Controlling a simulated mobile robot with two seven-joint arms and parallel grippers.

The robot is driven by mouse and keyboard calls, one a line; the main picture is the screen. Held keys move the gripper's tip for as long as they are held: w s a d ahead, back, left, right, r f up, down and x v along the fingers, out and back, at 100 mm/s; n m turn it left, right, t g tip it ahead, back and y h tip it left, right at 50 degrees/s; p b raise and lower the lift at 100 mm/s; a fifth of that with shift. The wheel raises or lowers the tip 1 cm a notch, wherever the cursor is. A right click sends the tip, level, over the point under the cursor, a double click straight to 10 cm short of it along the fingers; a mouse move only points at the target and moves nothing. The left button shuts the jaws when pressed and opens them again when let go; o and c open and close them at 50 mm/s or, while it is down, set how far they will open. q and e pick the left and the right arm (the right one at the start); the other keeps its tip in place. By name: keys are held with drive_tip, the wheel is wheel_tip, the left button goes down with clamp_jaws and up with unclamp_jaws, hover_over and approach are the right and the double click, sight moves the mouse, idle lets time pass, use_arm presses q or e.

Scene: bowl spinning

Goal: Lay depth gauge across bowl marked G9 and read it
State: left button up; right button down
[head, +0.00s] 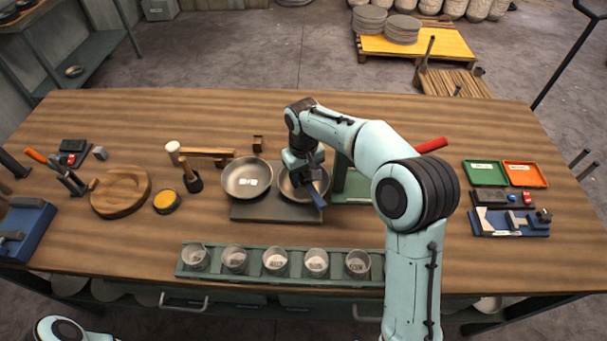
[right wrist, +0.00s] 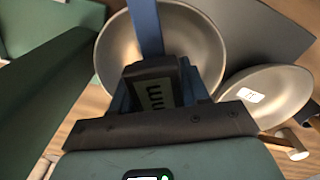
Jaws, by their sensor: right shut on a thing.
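My right gripper (head: 306,178) is shut on the depth gauge (head: 317,196), a blue bar with a dark body and a pale display. In the right wrist view the gauge's blue bar (right wrist: 145,28) spans over the right-hand steel bowl (right wrist: 198,48) and past its far rim. I cannot tell whether the bar touches the rim. In the head view my gripper hides much of this bowl (head: 287,188), and no label shows on it. The left-hand steel bowl (head: 240,184) has a white label, too small to read. The gauge's display is not readable. My left gripper is out of view.
Both bowls stand on a dark grey plate (head: 262,212). A green rack (head: 210,274) of several labelled cups runs along the front. A green stand (head: 352,187) is close right of my gripper. A wooden disc (head: 121,193) and a mallet (head: 205,152) are at left. Green (head: 486,165) and orange trays are at right.

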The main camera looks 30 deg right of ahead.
drive_tip(key=shift+c, duration=2.4)
unclamp_jaws()
wheel_tip(320, 180, up, 14)
drive_tip(key=shift+f+p, duration=0.25)
drive_tip(key=shift+p, duration=0.95)
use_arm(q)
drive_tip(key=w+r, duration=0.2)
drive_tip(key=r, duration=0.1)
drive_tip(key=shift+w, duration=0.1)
use_arm(e)
drive_tip(key=shift+f, duration=0.1)
